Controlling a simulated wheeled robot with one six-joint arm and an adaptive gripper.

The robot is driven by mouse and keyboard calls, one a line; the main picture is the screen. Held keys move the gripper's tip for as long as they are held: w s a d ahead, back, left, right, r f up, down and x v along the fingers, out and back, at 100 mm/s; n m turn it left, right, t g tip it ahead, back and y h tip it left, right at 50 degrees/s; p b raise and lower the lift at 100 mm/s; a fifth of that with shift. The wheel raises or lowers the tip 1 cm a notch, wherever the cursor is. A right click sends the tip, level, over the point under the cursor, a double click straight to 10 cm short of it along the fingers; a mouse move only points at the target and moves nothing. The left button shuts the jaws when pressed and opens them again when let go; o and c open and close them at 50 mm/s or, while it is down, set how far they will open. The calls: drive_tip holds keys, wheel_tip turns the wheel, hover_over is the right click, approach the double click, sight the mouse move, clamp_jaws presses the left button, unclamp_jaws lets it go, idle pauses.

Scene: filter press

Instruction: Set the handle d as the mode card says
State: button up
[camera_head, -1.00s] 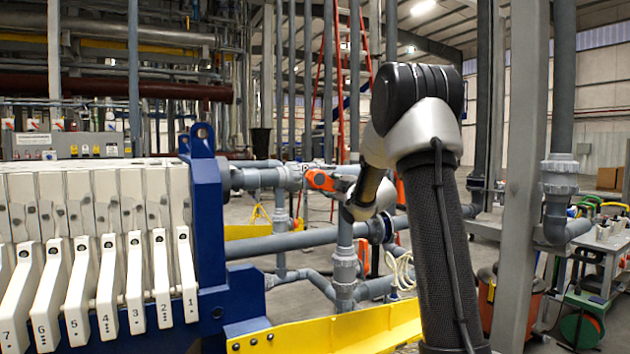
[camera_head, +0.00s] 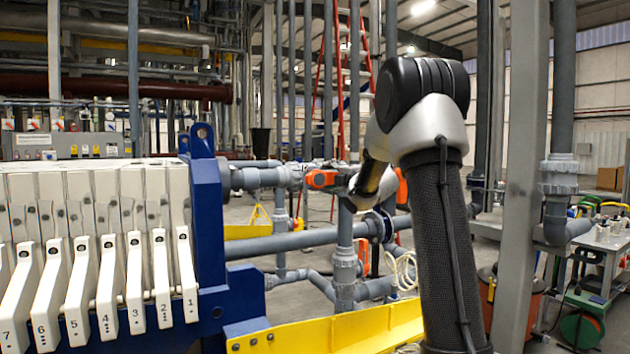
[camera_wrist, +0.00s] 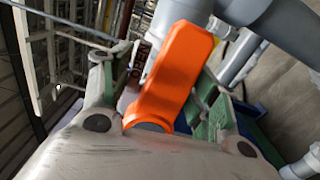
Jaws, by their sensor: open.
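An orange valve handle (camera_head: 322,179) sits on the grey pipework right of the blue press end in the head view. An orange handle (camera_wrist: 170,70) also fills the middle of the wrist view. It stands between the two green-padded fingers of my gripper (camera_wrist: 160,85), which are spread apart with space at both sides. In the head view my arm hides most of the gripper. I cannot read a letter on the handle. No mode card can be made out.
Grey pipes (camera_head: 300,240) and a yellow beam (camera_head: 335,328) lie below the handle. The blue press end (camera_head: 208,230) with numbered white plates (camera_head: 105,290) stands at left. A grey column (camera_head: 522,170) stands right of my arm. Grey pipes crowd the wrist view's upper right.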

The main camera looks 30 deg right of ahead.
drive_tip(key=s, duration=0.7)
drive_tip(key=shift+f, duration=0.15)
drive_tip(key=shift+d, duration=0.1)
